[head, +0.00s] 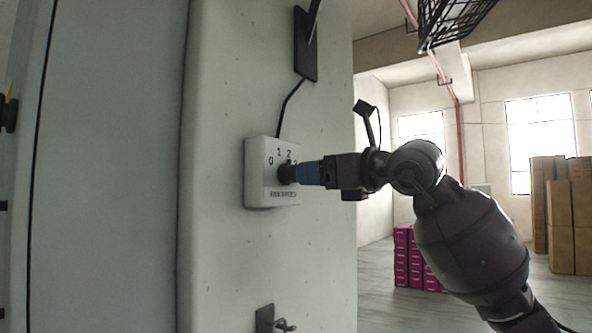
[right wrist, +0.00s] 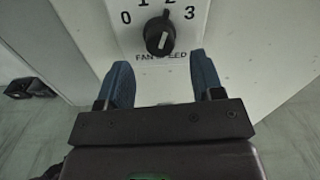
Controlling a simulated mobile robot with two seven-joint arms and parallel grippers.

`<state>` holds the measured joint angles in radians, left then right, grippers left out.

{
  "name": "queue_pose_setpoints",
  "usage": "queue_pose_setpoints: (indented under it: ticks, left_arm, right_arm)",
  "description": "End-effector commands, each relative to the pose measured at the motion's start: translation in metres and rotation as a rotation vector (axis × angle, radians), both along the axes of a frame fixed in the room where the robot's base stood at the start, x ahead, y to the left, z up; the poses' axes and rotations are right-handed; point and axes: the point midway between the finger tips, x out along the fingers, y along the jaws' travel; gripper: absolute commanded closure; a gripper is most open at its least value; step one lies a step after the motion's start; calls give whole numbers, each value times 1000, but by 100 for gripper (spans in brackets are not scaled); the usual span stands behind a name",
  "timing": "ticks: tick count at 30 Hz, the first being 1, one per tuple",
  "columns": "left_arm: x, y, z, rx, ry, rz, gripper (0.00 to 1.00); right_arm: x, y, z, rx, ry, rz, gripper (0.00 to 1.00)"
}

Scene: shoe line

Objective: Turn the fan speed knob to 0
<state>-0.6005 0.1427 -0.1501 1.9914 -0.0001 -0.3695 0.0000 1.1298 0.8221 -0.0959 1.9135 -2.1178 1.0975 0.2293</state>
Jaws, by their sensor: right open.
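The fan speed panel (head: 257,190) is a white box on the pale pillar, printed with 0, 1, 2 and 3; it also shows in the right wrist view (right wrist: 215,55). Its black knob (right wrist: 158,34) sits below the numbers, above the words FAN SPEED. A light mark shows on the knob; I cannot tell for sure which number it is set to. My right gripper (right wrist: 162,75), with blue fingers, is open and points at the panel. The knob lies just ahead of the gap between the fingertips. In the head view the gripper (head: 298,173) partly hides the knob and the 3.
A black cable runs up from the panel to a dark bracket (head: 306,45) on the pillar. A hook fitting (head: 272,320) is on the pillar below. Pink boxes (head: 402,258) and brown cartons (head: 562,215) stand farther back. Open floor lies right of the pillar.

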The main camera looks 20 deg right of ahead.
Motion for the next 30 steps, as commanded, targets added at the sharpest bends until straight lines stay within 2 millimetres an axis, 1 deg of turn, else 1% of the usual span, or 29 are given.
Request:
queue_pose_setpoints:
  ticks: [1, 3, 9, 15, 23, 30]
  left_arm:
    - [0, 0, 4, 0, -2, 0, 57]
    - [1, 0, 6, 0, -3, 0, 57]
    - [1, 0, 11, 0, -5, 0, 57]
    - [1, 0, 13, 0, -5, 0, 57]
    - [1, 0, 12, 0, -5, 0, 57]
    - [1, 0, 12, 0, -4, 1, 57]
  right_arm:
    - [7, 6, 3, 3, 0, 2, 39]
    - [16, 13, 2, 1, 0, 2, 39]
    - [35, 26, 1, 2, 0, 1, 39]
    - [43, 31, 1, 0, -1, 0, 39]
    - [43, 32, 0, 0, -1, 0, 39]
    - [43, 31, 0, 1, -1, 0, 76]
